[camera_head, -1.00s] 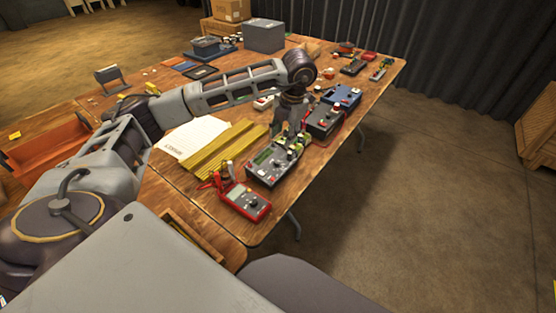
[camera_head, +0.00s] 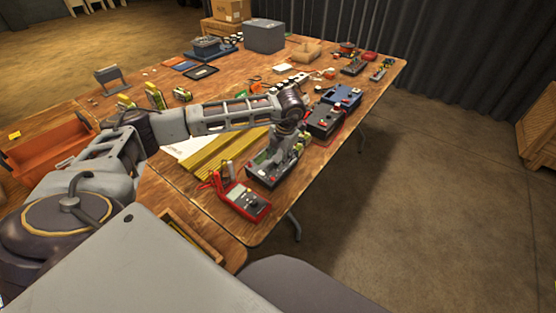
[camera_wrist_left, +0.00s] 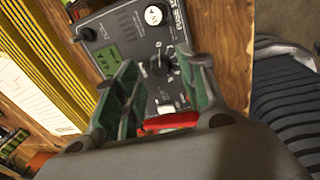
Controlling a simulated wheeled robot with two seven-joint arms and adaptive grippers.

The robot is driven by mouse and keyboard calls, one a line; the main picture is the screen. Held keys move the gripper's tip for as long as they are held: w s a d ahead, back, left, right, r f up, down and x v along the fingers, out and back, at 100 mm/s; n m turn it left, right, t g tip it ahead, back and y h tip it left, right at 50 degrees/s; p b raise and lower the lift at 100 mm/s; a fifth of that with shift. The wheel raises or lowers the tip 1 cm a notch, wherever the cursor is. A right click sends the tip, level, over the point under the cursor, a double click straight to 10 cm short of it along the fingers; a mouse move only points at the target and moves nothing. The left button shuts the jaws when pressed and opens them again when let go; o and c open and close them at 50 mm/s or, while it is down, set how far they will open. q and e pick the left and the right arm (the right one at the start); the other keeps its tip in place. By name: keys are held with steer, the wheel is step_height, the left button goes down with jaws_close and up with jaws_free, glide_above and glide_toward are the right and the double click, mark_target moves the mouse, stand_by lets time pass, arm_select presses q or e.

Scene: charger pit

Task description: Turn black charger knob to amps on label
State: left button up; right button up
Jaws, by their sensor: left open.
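A dark grey-black instrument box (camera_head: 262,176) with a green display sits near the table's right edge; I cannot read a label that names it the charger. In the left wrist view its panel (camera_wrist_left: 118,22) shows the green display, a white-capped knob (camera_wrist_left: 153,15), a dark knob (camera_wrist_left: 158,66) and print partly hidden by a finger. My left gripper (camera_head: 288,150) is over this box. In the wrist view its green-padded fingers (camera_wrist_left: 162,88) are open, with the dark knob beyond and between them. I cannot tell whether they touch the panel. My right gripper is not in view.
A red multimeter (camera_head: 243,199) lies close on the near side of the box. Another dark box (camera_head: 322,122) and a blue box (camera_head: 342,96) stand beyond it. Yellow rails (camera_head: 215,152) lie to the left. Open floor lies right of the table.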

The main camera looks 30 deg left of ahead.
arm_select(q)
steer(key=shift+a+f, duration=0.15)
steer(key=shift+f, duration=0.75)
steer(key=shift+c, duration=0.2)
jaws_close()
